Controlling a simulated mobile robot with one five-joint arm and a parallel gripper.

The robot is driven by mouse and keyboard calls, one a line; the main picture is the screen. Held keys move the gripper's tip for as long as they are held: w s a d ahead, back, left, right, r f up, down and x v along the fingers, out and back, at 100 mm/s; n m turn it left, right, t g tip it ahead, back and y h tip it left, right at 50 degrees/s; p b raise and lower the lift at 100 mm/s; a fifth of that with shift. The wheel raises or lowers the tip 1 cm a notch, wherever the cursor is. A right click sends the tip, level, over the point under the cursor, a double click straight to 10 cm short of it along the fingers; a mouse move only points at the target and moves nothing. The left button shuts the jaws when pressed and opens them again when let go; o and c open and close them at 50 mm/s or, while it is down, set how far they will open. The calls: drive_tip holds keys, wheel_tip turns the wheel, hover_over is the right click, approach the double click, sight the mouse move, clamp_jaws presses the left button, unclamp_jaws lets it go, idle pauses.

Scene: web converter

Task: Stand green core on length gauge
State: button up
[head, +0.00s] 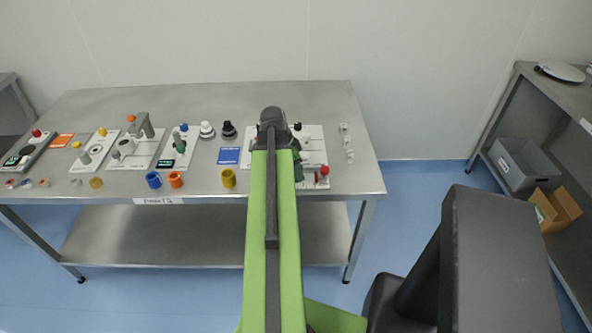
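My arm reaches forward over the table, and its dark end (272,122) is above the right half of the tabletop. The fingers are mostly hidden behind the arm, so I cannot see whether they are open or shut. A dark green piece (298,172) shows just right of my arm, partly covered by it. It may be the green core, but I cannot tell whether it is held. I cannot say for sure which device is the length gauge; a white-plated device with a small green display (164,163) stands left of centre.
Blue (153,180), orange (175,179) and yellow (228,178) cores stand along the front edge of the metal table (110,200). Several devices fill the left half. A blue card (228,156) lies left of my arm. Small pale pieces (347,142) lie at the right.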

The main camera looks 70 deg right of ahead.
drive_tip(key=shift+o, duration=1.1)
drive_tip(key=shift+r, duration=0.1)
drive_tip(key=shift+r+p, duration=0.3)
drive_tip(key=shift+p, duration=0.1)
drive_tip(key=p+v, duration=1.1)
drive_tip(key=shift+w+r, duration=0.15)
drive_tip(key=shift+r, duration=0.15)
drive_tip(key=shift+a, duration=0.1)
